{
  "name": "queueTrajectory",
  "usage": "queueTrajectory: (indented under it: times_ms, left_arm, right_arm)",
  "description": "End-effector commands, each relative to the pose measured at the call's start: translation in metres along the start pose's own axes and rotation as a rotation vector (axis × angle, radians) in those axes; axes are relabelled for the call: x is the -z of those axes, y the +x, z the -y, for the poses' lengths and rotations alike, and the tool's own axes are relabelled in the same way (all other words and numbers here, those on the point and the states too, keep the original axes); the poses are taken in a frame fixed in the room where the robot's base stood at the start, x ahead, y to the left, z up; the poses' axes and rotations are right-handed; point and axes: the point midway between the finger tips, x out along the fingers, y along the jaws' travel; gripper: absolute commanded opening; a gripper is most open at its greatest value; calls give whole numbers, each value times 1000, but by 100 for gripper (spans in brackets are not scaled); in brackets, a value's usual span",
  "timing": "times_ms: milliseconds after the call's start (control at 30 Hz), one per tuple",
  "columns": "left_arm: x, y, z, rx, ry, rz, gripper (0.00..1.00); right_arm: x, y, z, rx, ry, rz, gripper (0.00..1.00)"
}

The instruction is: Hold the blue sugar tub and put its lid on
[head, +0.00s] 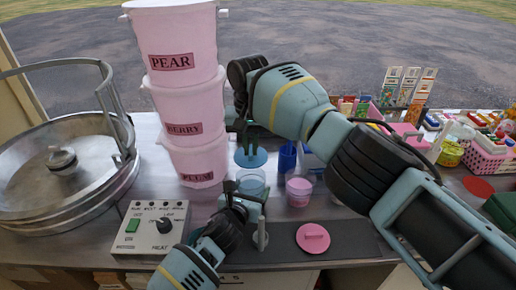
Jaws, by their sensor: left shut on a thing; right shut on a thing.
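The blue sugar tub (252,177) stands on the counter, right of the pink bucket stack. My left gripper (247,192), coming from below, is shut on its near side. The blue lid (251,159) shows as a round disc above the tub in the picture, with a gap between them. My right gripper (249,138) reaches in over the back and is shut on the lid from above. The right wrist hides part of this grip, and the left gripper covers the tub's lower front.
A pink tub (299,192) stands just right of the blue one, with a pink lid (313,238) on the dark mat (350,238). A dark blue container (287,160) stands behind. Pink buckets (190,110), a control box (152,229) and a metal pan (50,190) fill the left.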

Motion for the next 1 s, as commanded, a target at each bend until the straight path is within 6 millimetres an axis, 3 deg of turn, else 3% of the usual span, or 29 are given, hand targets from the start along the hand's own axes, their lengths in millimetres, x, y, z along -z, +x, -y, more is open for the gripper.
queueTrajectory:
  times_ms: [433, 1000]
  left_arm:
    - [-5, 0, 1, 2, 0, 9, 57]
    - [-5, 0, 0, 2, 0, 9, 57]
  right_arm:
    - [0, 2, 2, 1, 0, -1, 0]
    - [0, 44, 2, 2, 1, 2, 0]
